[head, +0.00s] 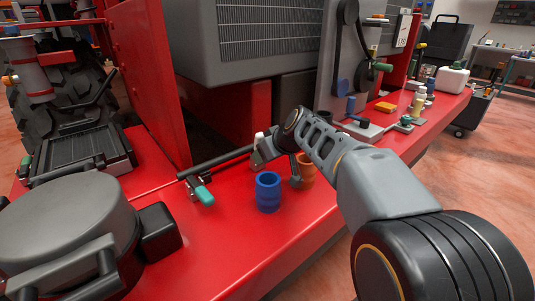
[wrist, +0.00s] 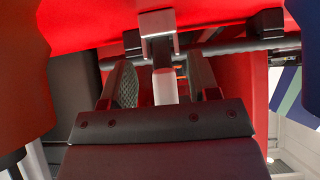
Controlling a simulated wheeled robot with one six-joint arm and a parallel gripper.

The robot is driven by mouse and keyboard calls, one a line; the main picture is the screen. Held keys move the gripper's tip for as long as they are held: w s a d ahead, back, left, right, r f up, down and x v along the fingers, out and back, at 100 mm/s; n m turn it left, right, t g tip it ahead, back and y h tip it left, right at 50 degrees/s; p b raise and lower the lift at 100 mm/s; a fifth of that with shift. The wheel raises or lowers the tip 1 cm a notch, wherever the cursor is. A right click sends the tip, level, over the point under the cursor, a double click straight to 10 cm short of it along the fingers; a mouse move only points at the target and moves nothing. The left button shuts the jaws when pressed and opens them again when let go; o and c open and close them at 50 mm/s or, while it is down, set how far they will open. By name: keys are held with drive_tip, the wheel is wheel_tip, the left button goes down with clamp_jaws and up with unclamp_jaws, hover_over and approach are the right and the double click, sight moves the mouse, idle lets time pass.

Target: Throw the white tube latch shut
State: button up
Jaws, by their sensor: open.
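The white tube latch (wrist: 164,86) shows in the wrist view as a white grip on a grey metal bracket (wrist: 158,24), by a black tube (wrist: 225,46). My gripper (wrist: 161,78) is open, with one finger on each side of the white grip. I see gaps on both sides, so the fingers do not look closed on it. In the head view the white tip (head: 259,137) stands up at the right end of the black tube (head: 225,160), beside my gripper (head: 264,152).
A green-handled latch (head: 204,194) sits at the tube's left end. A blue cup (head: 267,193) and an orange cup (head: 306,171) stand close to my gripper on the red deck (head: 235,240). A grey grille box (head: 250,45) overhangs behind.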

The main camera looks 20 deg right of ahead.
drive_tip(key=p+v, duration=0.2)
drive_tip(key=v, duration=1.2)
